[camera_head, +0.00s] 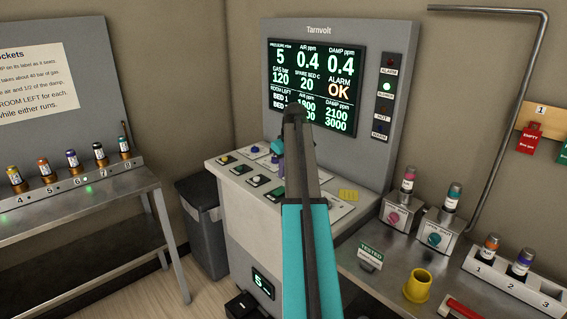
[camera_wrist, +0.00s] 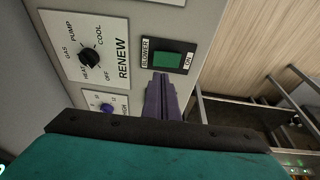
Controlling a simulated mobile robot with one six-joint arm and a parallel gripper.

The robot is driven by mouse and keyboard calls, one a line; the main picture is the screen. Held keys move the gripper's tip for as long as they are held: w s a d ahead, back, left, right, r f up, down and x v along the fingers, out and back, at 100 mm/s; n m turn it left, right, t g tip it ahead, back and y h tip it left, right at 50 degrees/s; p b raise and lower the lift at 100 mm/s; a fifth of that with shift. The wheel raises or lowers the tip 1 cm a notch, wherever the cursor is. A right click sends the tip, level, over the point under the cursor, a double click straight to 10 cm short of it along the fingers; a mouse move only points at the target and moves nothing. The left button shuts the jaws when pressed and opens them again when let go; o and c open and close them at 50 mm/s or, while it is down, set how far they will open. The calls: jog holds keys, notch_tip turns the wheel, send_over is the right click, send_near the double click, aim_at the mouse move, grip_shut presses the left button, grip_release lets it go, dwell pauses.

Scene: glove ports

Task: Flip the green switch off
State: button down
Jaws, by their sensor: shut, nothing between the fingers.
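The green switch (camera_wrist: 167,61) is a green rocker in a dark plate on the console panel in the wrist view. Its labels read BLOWER on the left and ON on the right. My gripper (camera_wrist: 161,78) has purple fingers, shut and empty, with their tips just below the switch in that view. Whether they touch it I cannot tell. In the head view my gripper (camera_head: 279,157) is over the sloping console panel (camera_head: 310,193), partly hidden by my arm. I cannot pick out the green switch for certain there.
A RENEW dial (camera_wrist: 90,58) and a blue knob (camera_wrist: 107,107) are near the switch. The tall display (camera_head: 345,75) stands behind the panel. A grey bin (camera_head: 203,230) is left of the console. The right bench holds a yellow cup (camera_head: 417,287) and several vials.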

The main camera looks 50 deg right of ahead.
aim_at(281, 188)
jog(key=shift+s+p+x, duration=0.2)
jog(key=shift+p+x, duration=0.05)
jog(key=shift+x, duration=0.65)
jog(key=shift+s+p+x, duration=0.2)
jog(key=shift+p+x, duration=0.05)
jog(key=shift+x, duration=0.65)
jog(key=shift+s+p+x, duration=0.2)
jog(key=shift+p+x, duration=0.05)
jog(key=shift+x, duration=0.65)
jog(key=shift+w+f, duration=0.15)
